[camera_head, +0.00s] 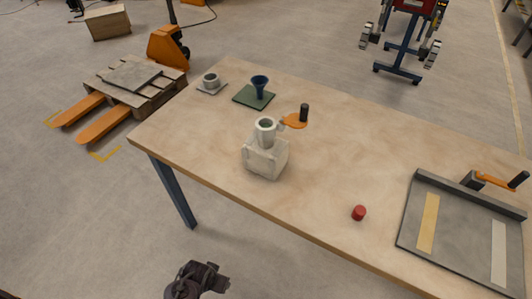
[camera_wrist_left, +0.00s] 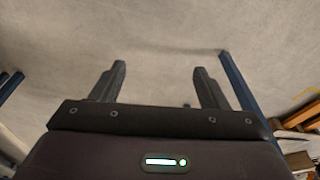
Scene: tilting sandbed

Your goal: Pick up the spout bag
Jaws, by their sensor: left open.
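The spout bag (camera_head: 266,160) is a pale, boxy bag with an upright round spout on top. It stands on the wooden table (camera_head: 350,135), near its front edge, left of centre. My left gripper (camera_head: 217,277) is low in front of the table, below and apart from the bag. In the left wrist view the left gripper (camera_wrist_left: 160,68) has its two fingers wide apart with only floor between them. The bag does not show in the left wrist view. My right gripper is not in view.
An orange-handled part with a black knob (camera_head: 298,119) stands close behind the bag. A blue funnel (camera_head: 260,86) on a green mat (camera_head: 243,98) and a cup (camera_head: 211,80) are farther back. A red cylinder (camera_head: 359,212) and grey tray (camera_head: 460,241) lie to the right.

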